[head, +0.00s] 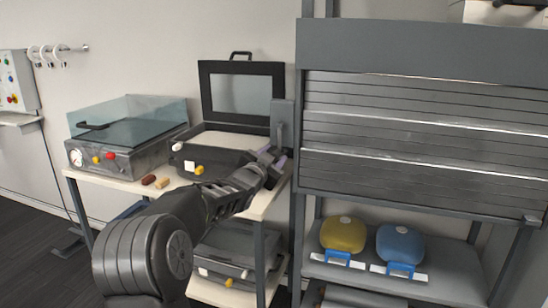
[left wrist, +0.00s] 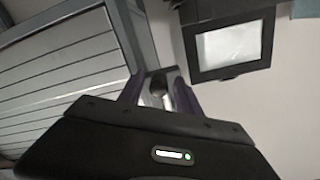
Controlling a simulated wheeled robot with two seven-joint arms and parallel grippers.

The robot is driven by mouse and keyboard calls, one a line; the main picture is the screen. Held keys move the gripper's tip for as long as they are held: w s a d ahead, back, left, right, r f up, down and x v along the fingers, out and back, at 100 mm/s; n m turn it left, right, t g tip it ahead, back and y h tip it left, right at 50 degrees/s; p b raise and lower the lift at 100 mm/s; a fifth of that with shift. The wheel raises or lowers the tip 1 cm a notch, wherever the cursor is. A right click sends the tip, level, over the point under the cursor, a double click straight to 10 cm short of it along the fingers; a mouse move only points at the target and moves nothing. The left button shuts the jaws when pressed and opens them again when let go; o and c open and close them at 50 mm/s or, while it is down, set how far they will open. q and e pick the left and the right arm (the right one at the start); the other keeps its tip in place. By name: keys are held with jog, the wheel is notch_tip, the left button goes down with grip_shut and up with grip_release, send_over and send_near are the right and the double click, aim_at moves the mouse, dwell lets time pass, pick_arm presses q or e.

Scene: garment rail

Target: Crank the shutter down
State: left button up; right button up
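The grey slatted shutter (head: 425,130) hangs partly down in its frame at the right of the head view. Its lower edge is above the shelf with the two bags. It also fills the left of the left wrist view (left wrist: 55,90). The crank's grey box (head: 283,116) is on the frame's left post, with its lever pointing down. My left gripper (head: 271,158) is at the lever's lower end. In the left wrist view, its purple fingers (left wrist: 158,84) stand either side of a grey crank knob (left wrist: 158,96); whether they press on it is unclear. My right gripper is out of view.
A yellow bag (head: 343,236) and a blue bag (head: 400,244) sit on the shelf below the shutter. A table to the left holds an open-lidded case (head: 242,90) and a clear-lidded machine (head: 120,152), close to my left arm.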

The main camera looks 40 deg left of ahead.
pick_arm(q)
jog(key=shift+o, duration=0.3)
jog(key=b+v, duration=0.1)
jog(key=v, duration=0.6)
jog(key=shift+s+d+b, duration=0.15)
jog(key=shift+s+b, duration=0.25)
